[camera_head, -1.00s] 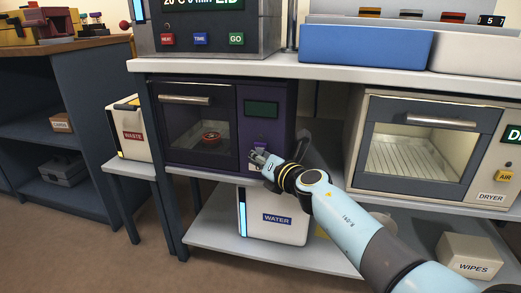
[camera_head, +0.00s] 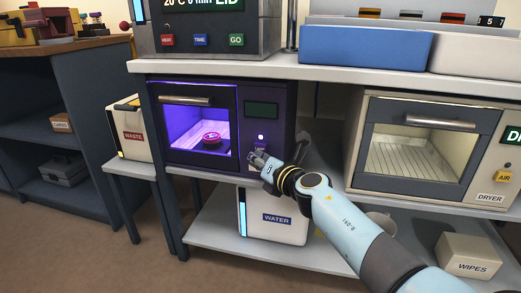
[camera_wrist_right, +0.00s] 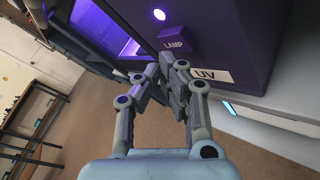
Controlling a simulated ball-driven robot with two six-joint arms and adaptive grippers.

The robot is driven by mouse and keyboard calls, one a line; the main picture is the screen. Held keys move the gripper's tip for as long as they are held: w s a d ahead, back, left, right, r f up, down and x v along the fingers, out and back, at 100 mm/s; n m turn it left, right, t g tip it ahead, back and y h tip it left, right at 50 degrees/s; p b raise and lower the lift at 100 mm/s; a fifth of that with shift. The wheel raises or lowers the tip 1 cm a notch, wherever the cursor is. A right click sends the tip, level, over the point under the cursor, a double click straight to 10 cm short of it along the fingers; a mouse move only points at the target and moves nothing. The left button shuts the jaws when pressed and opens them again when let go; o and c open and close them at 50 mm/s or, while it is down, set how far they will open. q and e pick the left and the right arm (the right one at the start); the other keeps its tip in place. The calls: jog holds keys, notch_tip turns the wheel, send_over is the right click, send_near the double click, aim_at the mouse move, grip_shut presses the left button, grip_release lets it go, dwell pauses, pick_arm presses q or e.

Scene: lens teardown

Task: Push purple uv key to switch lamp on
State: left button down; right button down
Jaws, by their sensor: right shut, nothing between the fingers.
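The purple UV box (camera_head: 285,115) stands on the middle shelf, its chamber glowing violet around a small round red-and-white item (camera_head: 211,140). In the right wrist view, the purple key marked LAMP (camera_wrist_right: 176,40) is on the box's front, beside a lit round indicator (camera_wrist_right: 159,15) and a UV label (camera_wrist_right: 211,75). The indicator also glows in the head view (camera_head: 261,137). My right gripper (camera_head: 257,157) is shut and empty, its fingertips just in front of the key and label. In the wrist view its fingertips (camera_wrist_right: 166,65) appear slightly apart from the key. My left gripper is not in view.
A dryer (camera_head: 418,140) stands to the right and a white WASTE bin (camera_head: 131,128) to the left. The shelf above (camera_head: 240,64) overhangs the box. A WATER container (camera_head: 277,228) is below.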

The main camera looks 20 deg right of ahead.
jog(key=s+a, duration=0.1)
jog(key=s+a+p, duration=0.1)
jog(key=s, duration=0.1)
jog(key=s+a, duration=0.1)
jog(key=shift+s+a, duration=0.1)
jog(key=shift+s, duration=0.3)
